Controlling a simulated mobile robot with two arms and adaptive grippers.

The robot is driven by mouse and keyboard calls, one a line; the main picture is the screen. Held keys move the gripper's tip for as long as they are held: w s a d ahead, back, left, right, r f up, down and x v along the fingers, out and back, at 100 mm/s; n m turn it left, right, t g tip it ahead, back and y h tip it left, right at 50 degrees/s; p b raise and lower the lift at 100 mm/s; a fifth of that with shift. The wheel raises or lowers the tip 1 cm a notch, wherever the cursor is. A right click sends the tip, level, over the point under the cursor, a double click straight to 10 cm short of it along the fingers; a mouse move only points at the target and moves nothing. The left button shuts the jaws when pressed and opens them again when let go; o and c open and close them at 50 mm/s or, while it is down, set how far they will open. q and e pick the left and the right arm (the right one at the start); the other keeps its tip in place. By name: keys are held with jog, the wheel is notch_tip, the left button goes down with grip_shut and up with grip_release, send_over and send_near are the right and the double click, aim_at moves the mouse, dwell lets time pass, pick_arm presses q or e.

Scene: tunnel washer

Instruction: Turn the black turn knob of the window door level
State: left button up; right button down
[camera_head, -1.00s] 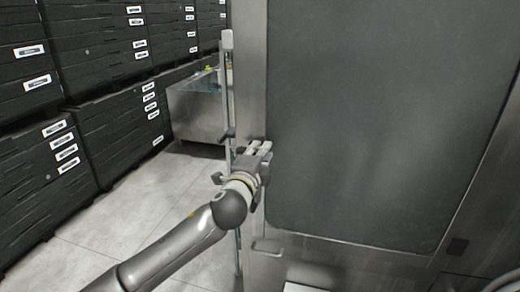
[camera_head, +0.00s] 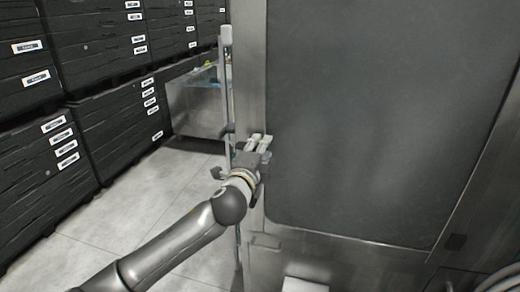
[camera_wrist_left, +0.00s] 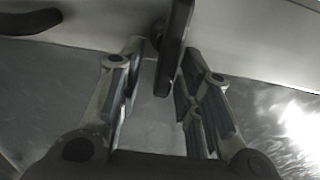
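The window door (camera_head: 385,120) is a large dark panel in a grey metal frame on the right of the head view. My left gripper (camera_head: 260,140) is at the left edge of its frame, fingers pointing toward the frame. In the left wrist view the black turn knob (camera_wrist_left: 175,48) is a long dark bar that hangs down between the two fingertips of my left gripper (camera_wrist_left: 162,62). The fingers are apart, one on each side of the knob, and the right one looks closer. Contact cannot be told. In the head view the gripper seems to hide the knob. My right gripper is not in view.
A thin upright pole (camera_head: 227,90) stands just left of the door frame. Stacked black crates (camera_head: 110,110) line the left side. The grey floor (camera_head: 120,215) between is clear. A metal bracket (camera_head: 265,243) sits low on the frame.

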pick_arm(q)
jog(key=v, duration=1.2)
dwell(0.3)
